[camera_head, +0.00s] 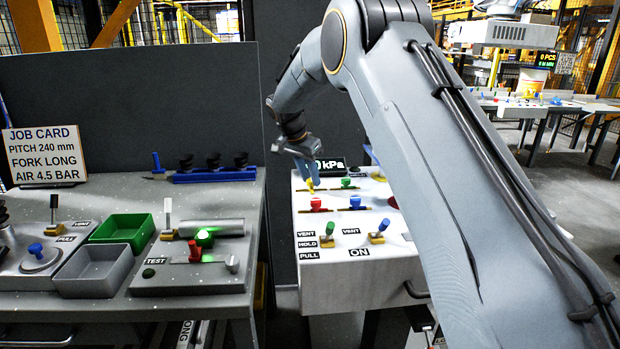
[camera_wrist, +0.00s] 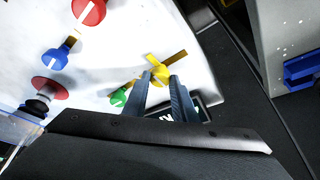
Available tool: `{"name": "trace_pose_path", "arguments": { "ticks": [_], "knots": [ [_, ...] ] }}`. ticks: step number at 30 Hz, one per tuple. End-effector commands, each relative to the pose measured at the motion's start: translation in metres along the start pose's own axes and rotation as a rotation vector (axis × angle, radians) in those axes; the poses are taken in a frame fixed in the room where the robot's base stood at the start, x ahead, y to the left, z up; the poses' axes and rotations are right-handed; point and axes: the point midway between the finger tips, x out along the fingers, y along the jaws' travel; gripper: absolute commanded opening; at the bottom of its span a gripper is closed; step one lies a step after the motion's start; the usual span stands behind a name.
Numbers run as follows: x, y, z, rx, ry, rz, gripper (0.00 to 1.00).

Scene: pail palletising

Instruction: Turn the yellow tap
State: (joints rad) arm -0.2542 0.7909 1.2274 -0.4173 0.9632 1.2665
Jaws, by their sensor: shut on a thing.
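The yellow tap (camera_wrist: 158,72) sits on a white panel (camera_wrist: 120,25) in the wrist view, near the panel's edge. My gripper (camera_wrist: 160,82) is shut on the tap, with one blue-grey finger on each side of it. A brass-coloured strip runs from the tap toward the upper right. In the head view my gripper (camera_head: 310,183) reaches down to the back left of the white panel, and a little of the yellow tap (camera_head: 309,186) shows at the fingertips. The fingers hide part of the tap.
Close by are a green tap (camera_wrist: 120,96), a blue tap (camera_wrist: 56,58) and a red tap (camera_wrist: 88,10). A display reading kPa (camera_head: 328,166) stands just behind my gripper. A grey bench (camera_head: 90,195) with green and grey bins is at left, across a gap.

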Motion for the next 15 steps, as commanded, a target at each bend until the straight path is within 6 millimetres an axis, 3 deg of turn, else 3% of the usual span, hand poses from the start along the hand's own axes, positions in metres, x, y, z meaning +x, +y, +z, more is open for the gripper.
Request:
{"name": "trace_pose_path", "arguments": {
  "ticks": [9,10,12,15],
  "knots": [
    [0.0001,0.0003,-0.0001,0.001,0.0,0.001,0.02],
    [0.0001,0.0003,0.0,0.001,0.0,0.001,0.3],
    [0.0001,0.0003,0.0,0.001,0.0,0.001,0.41],
    [0.0002,0.0003,0.0,0.0,0.0,0.001,0.43]
  ]
}}
